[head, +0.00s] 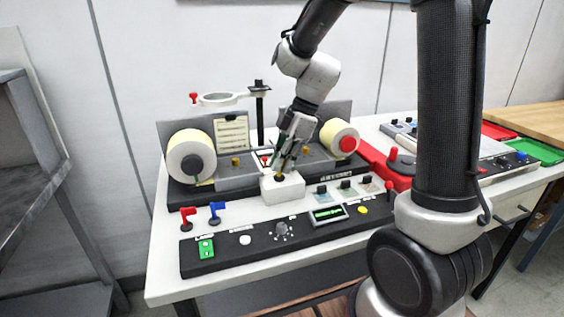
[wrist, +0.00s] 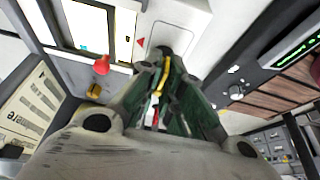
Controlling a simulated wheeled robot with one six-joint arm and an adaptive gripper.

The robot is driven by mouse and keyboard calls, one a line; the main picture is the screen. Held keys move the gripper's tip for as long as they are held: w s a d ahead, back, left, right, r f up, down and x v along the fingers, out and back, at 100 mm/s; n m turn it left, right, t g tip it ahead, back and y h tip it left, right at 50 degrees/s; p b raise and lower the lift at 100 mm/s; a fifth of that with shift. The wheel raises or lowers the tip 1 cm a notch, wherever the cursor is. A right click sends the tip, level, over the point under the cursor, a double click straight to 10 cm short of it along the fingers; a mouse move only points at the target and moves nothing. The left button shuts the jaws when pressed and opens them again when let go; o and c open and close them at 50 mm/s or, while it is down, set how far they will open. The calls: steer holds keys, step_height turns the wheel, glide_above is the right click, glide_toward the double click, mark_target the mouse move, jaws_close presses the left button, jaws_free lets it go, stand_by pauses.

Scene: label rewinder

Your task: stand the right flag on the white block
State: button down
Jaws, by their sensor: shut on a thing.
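The white block (head: 285,191) stands at the front middle of the rewinder. My gripper (head: 280,173) points down right over its top. It is shut on a small yellow thing, apparently a yellow flag (wrist: 163,76), which shows between the fingers in the wrist view. Its lower end is at the block's top; I cannot tell whether it is seated there, and the fingers hide most of it. A red flag (head: 186,217) and a blue flag (head: 216,211) stand upright side by side at the left of the table, away from my gripper.
A control panel (head: 225,262) with knobs and a green display runs along the table front. Label rolls (head: 190,157) (head: 338,138) flank the block behind. A black post (head: 260,115) with a ring rises behind my gripper. Red and green trays (head: 538,151) lie far right.

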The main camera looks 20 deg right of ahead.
steer(key=shift+f, duration=0.15)
steer(key=c, duration=1.6)
jaws_free()
steer(key=v, duration=1.2)
steer(key=s+d+m+t+h, duration=0.2)
steer(key=s+d+m, duration=0.3)
steer(key=s+m, duration=0.4)
steer(key=s+d+m+t+h, duration=0.2)
steer(key=s+d+m, duration=0.3)
steer(key=s+m, duration=0.4)
steer(key=shift+s+d, duration=0.15)
steer(key=shift+s, duration=0.35)
